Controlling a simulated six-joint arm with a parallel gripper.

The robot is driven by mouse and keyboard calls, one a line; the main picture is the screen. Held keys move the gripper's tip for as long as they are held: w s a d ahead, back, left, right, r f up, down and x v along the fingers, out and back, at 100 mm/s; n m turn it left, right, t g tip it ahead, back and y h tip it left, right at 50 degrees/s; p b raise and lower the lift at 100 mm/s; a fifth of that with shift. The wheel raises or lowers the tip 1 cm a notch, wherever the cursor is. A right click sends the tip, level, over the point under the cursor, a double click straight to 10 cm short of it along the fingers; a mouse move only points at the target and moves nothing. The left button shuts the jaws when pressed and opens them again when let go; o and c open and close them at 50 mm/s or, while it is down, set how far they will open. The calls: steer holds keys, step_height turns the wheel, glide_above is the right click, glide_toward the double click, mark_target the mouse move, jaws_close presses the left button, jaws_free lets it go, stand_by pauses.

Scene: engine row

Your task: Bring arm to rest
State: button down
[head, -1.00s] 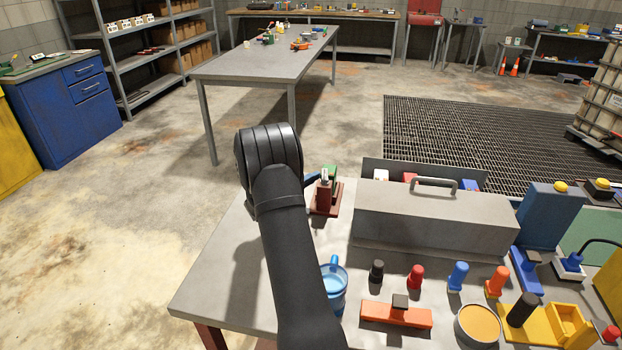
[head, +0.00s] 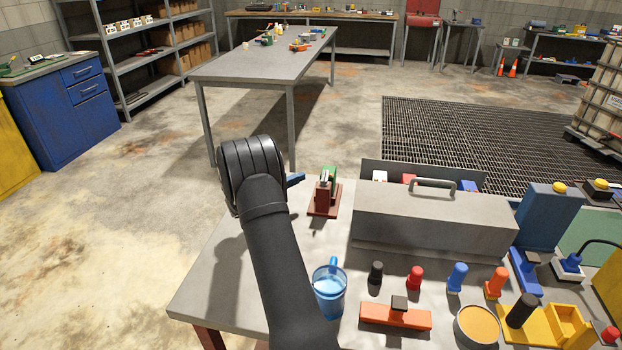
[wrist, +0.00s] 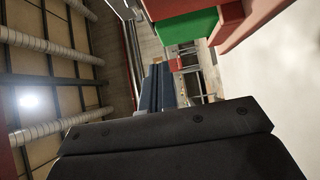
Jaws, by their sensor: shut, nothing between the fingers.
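My arm rises from the lower middle of the head view, bent at a black ribbed joint at the near table's left side. Only a blue tip of my gripper (head: 296,179) shows past that joint, just left of a dark red stand with a green part (head: 325,195). In the wrist view my gripper's narrow dark blue fingers (wrist: 158,88) are together and empty. The green part (wrist: 187,26) is above them in that picture, and I see no contact.
A blue cup (head: 329,292) stands close to my arm's right side. A grey toolbox (head: 435,225) and several coloured pegs fill the right of the near table (head: 215,285). Open floor lies to the left.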

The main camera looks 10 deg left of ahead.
steer(key=v, duration=0.8)
steer(key=shift+a, duration=0.4)
steer(key=s+d+x, duration=0.2)
steer(key=x, duration=1)
steer(key=shift+r, duration=0.1)
stand_by(1.9)
